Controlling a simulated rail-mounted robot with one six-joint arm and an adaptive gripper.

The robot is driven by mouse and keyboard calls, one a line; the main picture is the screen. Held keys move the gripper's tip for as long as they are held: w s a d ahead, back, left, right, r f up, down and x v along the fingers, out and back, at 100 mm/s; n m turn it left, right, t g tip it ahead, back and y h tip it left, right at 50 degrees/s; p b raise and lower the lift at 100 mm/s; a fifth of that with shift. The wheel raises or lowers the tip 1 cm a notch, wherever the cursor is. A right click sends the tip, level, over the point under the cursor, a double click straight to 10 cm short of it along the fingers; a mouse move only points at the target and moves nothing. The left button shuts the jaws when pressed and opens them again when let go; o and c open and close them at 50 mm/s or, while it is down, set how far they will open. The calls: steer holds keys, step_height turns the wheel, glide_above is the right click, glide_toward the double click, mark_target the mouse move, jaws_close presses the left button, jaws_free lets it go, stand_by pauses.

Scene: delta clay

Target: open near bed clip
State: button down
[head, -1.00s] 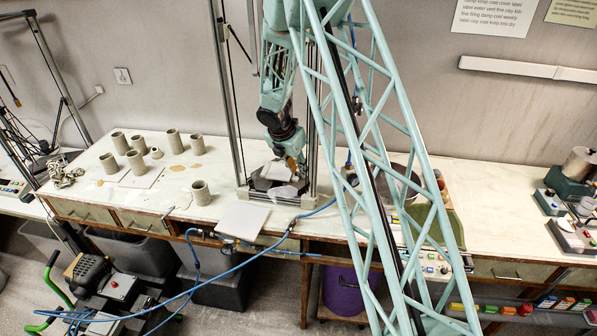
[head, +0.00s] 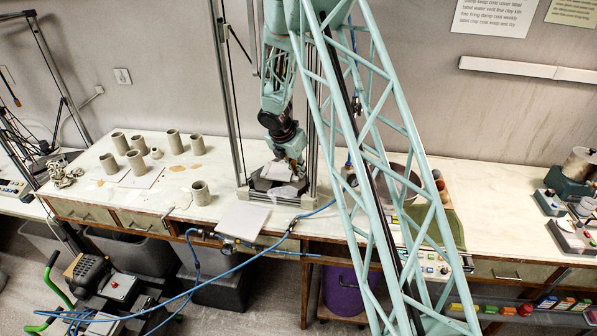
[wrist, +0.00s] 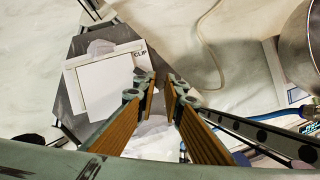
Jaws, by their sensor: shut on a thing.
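The dark grey printer bed (wrist: 72,122) is below my gripper, with a white square plate (wrist: 104,86) lying on it. The bed also shows in the head view (head: 262,184) at the foot of a tall frame. In the head view my gripper (head: 294,172) is low over the bed.
The upright metal frame (head: 228,90) stands close around my arm. Several clay cylinders (head: 173,141) stand on the bench to the left. A steel bowl (head: 402,184) is to the right. A white board (head: 243,219) and a blue hose (head: 319,209) are at the front edge.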

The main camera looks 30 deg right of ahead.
steer(key=shift+a+m, duration=0.1)
steer(key=shift+m, duration=0.2)
steer(key=m, duration=0.1)
steer(key=m+g, duration=0.1)
steer(key=m, duration=0.1)
steer(key=shift+w+a+h+p, duration=0.2)
steer(key=shift+a+h+p, duration=0.15)
steer(key=shift+h, duration=0.05)
steer(key=shift+w+a+m+g, duration=0.2)
steer(key=shift+m+g, duration=0.25)
steer(key=shift+m, duration=0.55)
steer(key=shift+w+a+m+g, duration=0.15)
steer(key=shift+m+g, duration=0.3)
steer(key=shift+m, duration=0.55)
steer(key=shift+s, duration=0.1)
steer(key=c, duration=2.7)
jaws_free()
steer(key=shift+r, duration=0.1)
steer(key=v, duration=1.2)
steer(key=shift+d, duration=0.1)
